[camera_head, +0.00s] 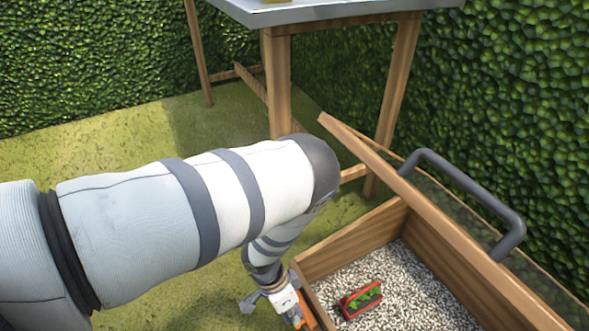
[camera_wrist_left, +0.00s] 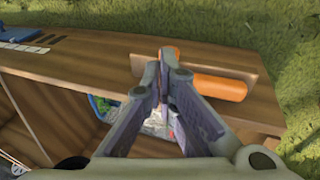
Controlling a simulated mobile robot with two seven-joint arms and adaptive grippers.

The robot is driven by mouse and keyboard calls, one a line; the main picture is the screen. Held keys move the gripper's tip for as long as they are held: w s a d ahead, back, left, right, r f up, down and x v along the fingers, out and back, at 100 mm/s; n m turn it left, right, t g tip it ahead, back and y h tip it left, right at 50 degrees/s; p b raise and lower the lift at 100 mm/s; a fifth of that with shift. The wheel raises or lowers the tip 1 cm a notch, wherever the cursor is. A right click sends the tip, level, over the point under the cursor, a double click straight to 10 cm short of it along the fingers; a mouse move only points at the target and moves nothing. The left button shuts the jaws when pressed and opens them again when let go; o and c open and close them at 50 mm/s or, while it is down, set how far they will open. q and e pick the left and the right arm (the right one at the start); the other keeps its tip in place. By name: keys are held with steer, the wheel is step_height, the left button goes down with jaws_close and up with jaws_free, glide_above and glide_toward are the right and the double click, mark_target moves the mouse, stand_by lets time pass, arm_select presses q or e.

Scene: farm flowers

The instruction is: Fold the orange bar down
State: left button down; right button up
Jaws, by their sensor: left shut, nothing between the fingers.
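A bit of orange also shows in the head view (camera_head: 306,314) at the near left edge of the wooden box. My left gripper (camera_wrist_left: 165,62) is shut and empty, with its fingertips at the left part of the bar, partly covering it. I cannot tell whether they touch it. In the head view my left gripper (camera_head: 296,316) is small and low beside the box. My right gripper is not in view.
The wooden box (camera_head: 350,237) holds pale gravel and a red and green packet (camera_head: 361,299). A table (camera_head: 330,12) stands behind. Hedges enclose the back and right; grass (camera_head: 110,145) lies open at left.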

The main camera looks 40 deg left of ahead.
arm_select(q)
steer(key=shift+w+a+f, duration=0.15)
steer(key=shift+a, duration=0.15)
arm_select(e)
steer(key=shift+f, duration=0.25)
arm_select(q)
steer(key=s+d+r+p, duration=0.2)
steer(key=r+p, duration=0.1)
steer(key=r, duration=0.3)
steer(key=s+d+r+p, duration=0.2)
steer(key=d+r+p, duration=0.1)
steer(key=r, duration=0.3)
steer(key=shift+s+r+p, duration=0.15)
steer(key=shift+s+p, duration=0.05)
steer(key=shift+p, duration=0.4)
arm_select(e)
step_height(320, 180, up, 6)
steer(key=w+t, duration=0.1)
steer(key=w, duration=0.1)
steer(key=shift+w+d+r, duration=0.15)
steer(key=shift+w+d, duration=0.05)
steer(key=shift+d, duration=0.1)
